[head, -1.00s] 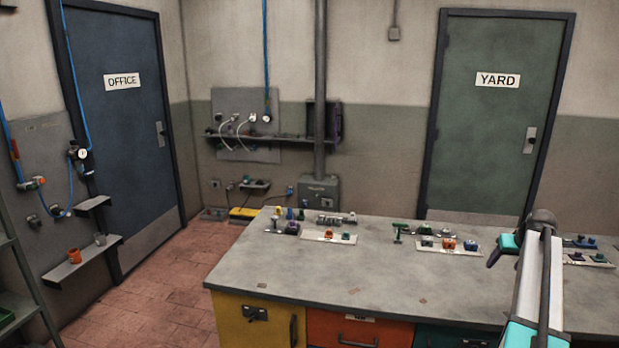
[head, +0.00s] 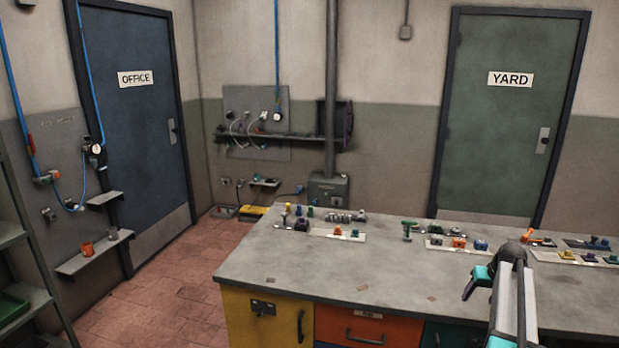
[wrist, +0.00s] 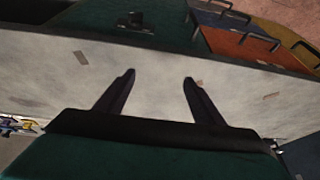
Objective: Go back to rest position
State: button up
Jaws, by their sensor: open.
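My gripper (wrist: 158,80) shows in the wrist view with its two dark fingers apart and nothing between them. Beyond the fingers lie the grey worktop and the coloured drawer fronts. In the head view my gripper (head: 468,291) appears as a dark and teal shape over the right part of the worktop, at the end of my white arm. Its fingertips are too small to make out there.
The grey workbench (head: 310,272) fills the front right, with several small parts and white trays (head: 338,234) along its back edge. Its front middle is mostly clear. A blue OFFICE door (head: 138,150) and a green YARD door (head: 505,130) stand behind. Red floor is free at left.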

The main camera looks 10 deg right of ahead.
jog(key=s+a+f+n+g+y+b, duration=0.15)
jog(key=s+a+f, duration=0.25)
jog(key=a+f, duration=0.6)
jog(key=s+a+f+g+b, duration=0.15)
jog(key=s+a+f, duration=0.25)
jog(key=a+f, duration=0.7)
jog(key=s+a+f+g+y+b, duration=0.1)
jog(key=s+a+f+g, duration=0.15)
jog(key=a+f, duration=0.75)
jog(key=s+a+f+g+b, duration=0.1)
jog(key=s+a+f, duration=0.4)
jog(key=s, duration=0.5)
jog(key=s+a+f+n+g+h+b, duration=0.1)
jog(key=s+a+f, duration=0.4)
jog(key=s, duration=0.5)
jog(key=s+a+f+n+g+b, duration=0.1)
jog(key=s+a+f+g+b, duration=0.1)
jog(key=s+a+f, duration=0.4)
jog(key=s+a, duration=0.3)
jog(key=s, duration=0.2)
jog(key=shift+s+n+g+h, duration=0.1)
jog(key=shift+n+g+h, duration=0.15)
jog(key=c, duration=0.8)
jog(key=shift+a, duration=0.1)
